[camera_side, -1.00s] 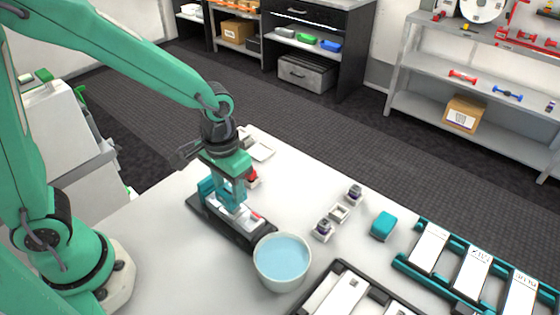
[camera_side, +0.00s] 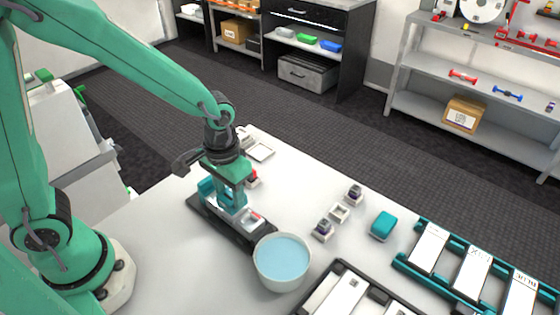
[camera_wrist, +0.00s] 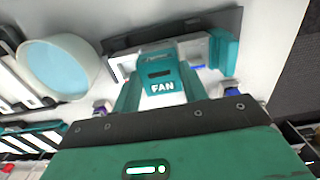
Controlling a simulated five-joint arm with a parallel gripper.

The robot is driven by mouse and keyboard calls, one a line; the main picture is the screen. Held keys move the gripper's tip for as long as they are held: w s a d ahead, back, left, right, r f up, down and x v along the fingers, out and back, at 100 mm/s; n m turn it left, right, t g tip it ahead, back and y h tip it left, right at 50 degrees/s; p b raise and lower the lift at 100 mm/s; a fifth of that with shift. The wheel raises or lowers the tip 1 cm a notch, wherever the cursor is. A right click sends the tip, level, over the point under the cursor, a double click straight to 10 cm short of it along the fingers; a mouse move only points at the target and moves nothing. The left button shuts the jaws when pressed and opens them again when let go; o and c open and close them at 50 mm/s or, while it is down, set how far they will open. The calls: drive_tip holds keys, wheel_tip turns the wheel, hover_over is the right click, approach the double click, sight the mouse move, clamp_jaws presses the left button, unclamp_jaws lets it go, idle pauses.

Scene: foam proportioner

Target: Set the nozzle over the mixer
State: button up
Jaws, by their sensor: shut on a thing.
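A teal block marked FAN, which I take for the nozzle (camera_wrist: 160,74), is between the two fingers of my gripper (camera_wrist: 161,84) in the wrist view. My gripper (camera_side: 232,197) is shut on it, pointing down over the mixer. The mixer is a long dark base (camera_side: 209,213) with a pale body, a teal block (camera_side: 206,186) at its left end and a red mark (camera_side: 257,215) toward the bowl. In the wrist view, the teal end block (camera_wrist: 227,52) stands right of the nozzle. Whether the nozzle touches the mixer cannot be told; the fingers hide its lower part.
A white bowl of blue liquid (camera_side: 283,262) stands close to the mixer's near end. Small white holders (camera_side: 323,230), a teal box (camera_side: 383,225), a teal rack (camera_side: 408,263) and a dark tray (camera_side: 343,266) lie to the right. A red part (camera_side: 253,178) sits behind my gripper.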

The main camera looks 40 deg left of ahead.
drive_tip(key=shift+f, duration=0.15)
drive_tip(key=shift+f, duration=0.4)
idle(0.4)
drive_tip(key=o, duration=1.4)
drive_tip(key=shift+o, duration=0.2)
drive_tip(key=shift+r, duration=0.1)
drive_tip(key=shift+r, duration=3.9)
drive_tip(key=shift+r, duration=0.1)
